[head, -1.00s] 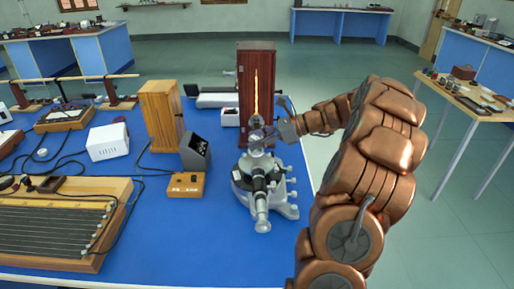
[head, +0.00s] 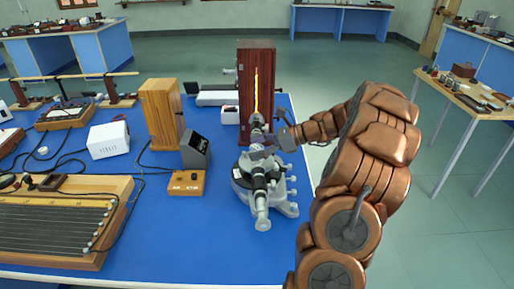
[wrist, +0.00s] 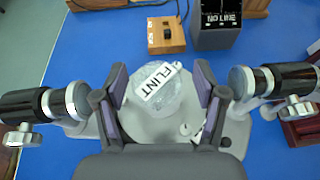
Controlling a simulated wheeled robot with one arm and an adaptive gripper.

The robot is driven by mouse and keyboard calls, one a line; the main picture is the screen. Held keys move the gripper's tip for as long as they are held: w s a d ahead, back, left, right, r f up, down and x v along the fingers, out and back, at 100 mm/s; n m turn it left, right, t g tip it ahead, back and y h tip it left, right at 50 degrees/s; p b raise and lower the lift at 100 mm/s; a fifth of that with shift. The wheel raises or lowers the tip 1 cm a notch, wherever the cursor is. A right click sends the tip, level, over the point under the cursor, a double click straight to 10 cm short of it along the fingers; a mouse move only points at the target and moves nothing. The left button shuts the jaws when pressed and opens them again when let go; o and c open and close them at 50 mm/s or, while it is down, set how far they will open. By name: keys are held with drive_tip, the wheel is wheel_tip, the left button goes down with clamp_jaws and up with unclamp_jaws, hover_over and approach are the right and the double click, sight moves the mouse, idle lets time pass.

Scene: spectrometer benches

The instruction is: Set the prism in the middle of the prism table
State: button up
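The prism (wrist: 172,98) is a clear glass piece with a white label reading FLINT. In the wrist view it is between my gripper's two purple-padded fingers. The pale round prism table (wrist: 150,128) of the grey spectrometer (head: 243,180) is below it. Glass and table blend, so the prism's outline and exact centring are hard to tell. My gripper (wrist: 160,75) is open, its fingers standing wide on either side of the label.
The spectrometer's two tubes (wrist: 40,104) (wrist: 275,80) flank my gripper closely. A tall dark wooden lamp housing (head: 256,75) with a bright slit stands behind. A wooden switch box (head: 186,183) and a grey display unit (head: 196,148) stand to the left on the blue bench.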

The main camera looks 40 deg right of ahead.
drive_tip(key=shift+r, duration=0.15)
drive_tip(key=b+v, duration=0.2)
drive_tip(key=v, duration=1)
drive_tip(key=s+a+n+g+h, duration=0.3)
drive_tip(key=a+n+g, duration=0.7)
drive_tip(key=a, duration=1.9)
drive_tip(key=s+a+f+n+h, duration=0.3)
drive_tip(key=s+a+n, duration=0.4)
drive_tip(key=s, duration=0.4)
drive_tip(key=s+d+f+n+h, duration=0.2)
drive_tip(key=s+f+n+h, duration=0.2)
drive_tip(key=s+n, duration=0.5)
drive_tip(key=shift+s+g, duration=0.3)
drive_tip(key=shift+s, duration=1.2)
drive_tip(key=shift+d+f, duration=0.15)
